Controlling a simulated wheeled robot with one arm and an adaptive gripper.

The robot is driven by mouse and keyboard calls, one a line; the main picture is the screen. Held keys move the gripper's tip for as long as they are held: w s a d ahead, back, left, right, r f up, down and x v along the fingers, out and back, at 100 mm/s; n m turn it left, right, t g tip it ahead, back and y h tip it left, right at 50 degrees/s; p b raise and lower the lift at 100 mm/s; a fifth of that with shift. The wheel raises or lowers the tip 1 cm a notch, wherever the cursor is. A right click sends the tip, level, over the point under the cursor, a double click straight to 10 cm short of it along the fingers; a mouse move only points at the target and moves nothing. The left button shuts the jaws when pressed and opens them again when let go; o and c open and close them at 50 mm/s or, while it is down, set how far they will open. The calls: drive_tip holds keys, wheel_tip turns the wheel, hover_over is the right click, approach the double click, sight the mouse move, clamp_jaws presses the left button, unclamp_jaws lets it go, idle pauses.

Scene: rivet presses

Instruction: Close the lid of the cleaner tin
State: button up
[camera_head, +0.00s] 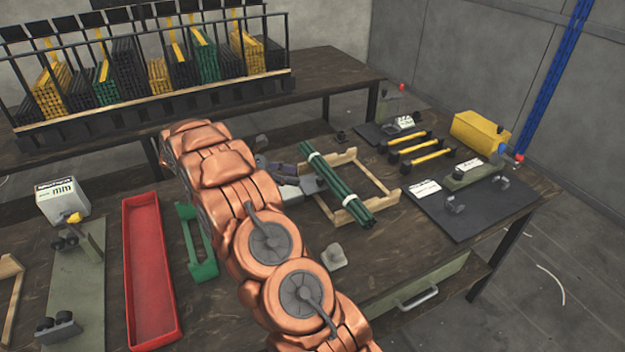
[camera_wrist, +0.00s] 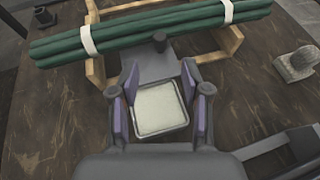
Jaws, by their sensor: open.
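The cleaner tin appears in the wrist view as a squarish container with a pale inside (camera_wrist: 160,110), its top uncovered. A grey flat plate with a dark knob, apparently its lid (camera_wrist: 150,66), stands open on the far side, close to the green rods. My gripper (camera_wrist: 161,82) is open, with its two purple-padded fingers on either side of the tin in this picture. I cannot tell whether they touch it. In the head view my gripper (camera_head: 277,169) is beside the grey tin (camera_head: 290,193), which my arm partly hides.
A strapped bundle of green rods (camera_head: 335,183) lies across a wooden frame (camera_head: 376,205) just beyond the tin. A small grey block (camera_head: 334,257) sits nearer. A green holder (camera_head: 203,268) and red tray (camera_head: 148,275) lie left of my arm. Bare bench lies around the block.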

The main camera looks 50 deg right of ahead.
sight(312, 186)
drive_tip(key=shift+p+x, duration=0.5)
drive_tip(key=shift+x, duration=3.1)
clamp_jaws()
